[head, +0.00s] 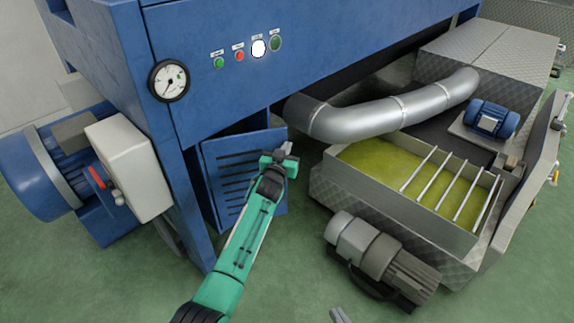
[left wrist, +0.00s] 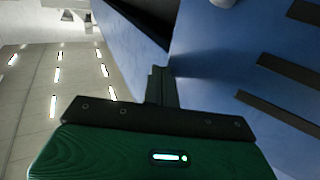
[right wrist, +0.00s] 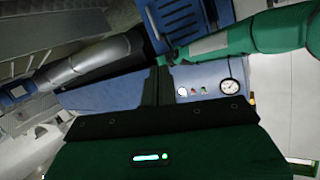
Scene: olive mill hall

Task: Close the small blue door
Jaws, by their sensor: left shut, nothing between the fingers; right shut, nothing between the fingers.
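The small blue door (head: 218,170) is a slotted panel low on the blue machine, standing ajar with a dark gap behind its upper edge. My left gripper (head: 287,152) is shut and empty at the door's right edge, beside a small pale handle. In the left wrist view its fingers (left wrist: 160,76) are close to the blue slotted door (left wrist: 225,75); I cannot tell whether they touch. My right gripper (right wrist: 158,82) is shut and empty, apart from the door (right wrist: 180,18), which shows at the top of the right wrist view.
A silver pipe (head: 395,108) and a metal basin (head: 335,175) of yellow-green liquid stand right of the door. A grey motor (head: 380,255) lies in front. A blue motor (head: 48,170) and a white box (head: 128,168) are left.

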